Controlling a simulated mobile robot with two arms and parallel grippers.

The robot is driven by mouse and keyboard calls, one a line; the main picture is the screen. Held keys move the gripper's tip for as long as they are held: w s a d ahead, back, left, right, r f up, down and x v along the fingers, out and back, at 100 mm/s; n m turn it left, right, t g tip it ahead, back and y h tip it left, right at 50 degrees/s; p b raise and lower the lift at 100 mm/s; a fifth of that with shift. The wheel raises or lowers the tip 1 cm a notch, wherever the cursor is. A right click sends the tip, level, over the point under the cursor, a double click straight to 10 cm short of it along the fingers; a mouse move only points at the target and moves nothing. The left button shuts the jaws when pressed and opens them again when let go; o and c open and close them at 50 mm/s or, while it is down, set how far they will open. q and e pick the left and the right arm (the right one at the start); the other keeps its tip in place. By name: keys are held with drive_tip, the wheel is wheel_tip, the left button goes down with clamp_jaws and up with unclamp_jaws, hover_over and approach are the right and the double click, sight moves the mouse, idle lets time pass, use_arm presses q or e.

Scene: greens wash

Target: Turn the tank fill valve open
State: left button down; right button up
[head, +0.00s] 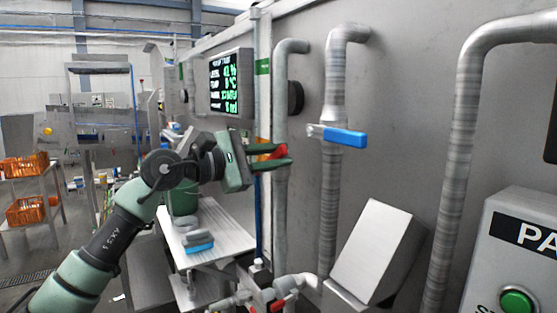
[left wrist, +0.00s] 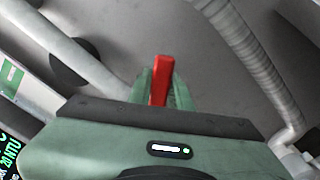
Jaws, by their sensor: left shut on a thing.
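My left gripper (head: 282,157) reaches in from the left at the grey wall pipes. It is shut on a red lever handle (head: 270,152), which shows between the green fingers. In the left wrist view the red handle (left wrist: 160,82) stands up between the fingertips of the gripper (left wrist: 161,98). The valve body behind the handle is hidden by the gripper. A second valve lever, blue (head: 345,137), lies roughly level across the pipe to the right. No label tells which is the tank fill valve. My right gripper is not in view.
Vertical grey pipes (head: 330,200) stand along the wall. A lit display (head: 230,84) hangs at the upper left. A slanted grey box (head: 372,252) and a panel with a green button (head: 516,301) are at the right. A white table (head: 235,240) stands below my arm.

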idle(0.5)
use_arm(q)
drive_tip(key=c, duration=1.3)
unclamp_jaws()
drive_tip(key=shift+s+a, duration=0.1)
drive_tip(key=shift+a, duration=0.2)
drive_tip(key=b+v, duration=0.3)
drive_tip(key=v, duration=0.4)
drive_tip(key=shift+s, duration=0.1)
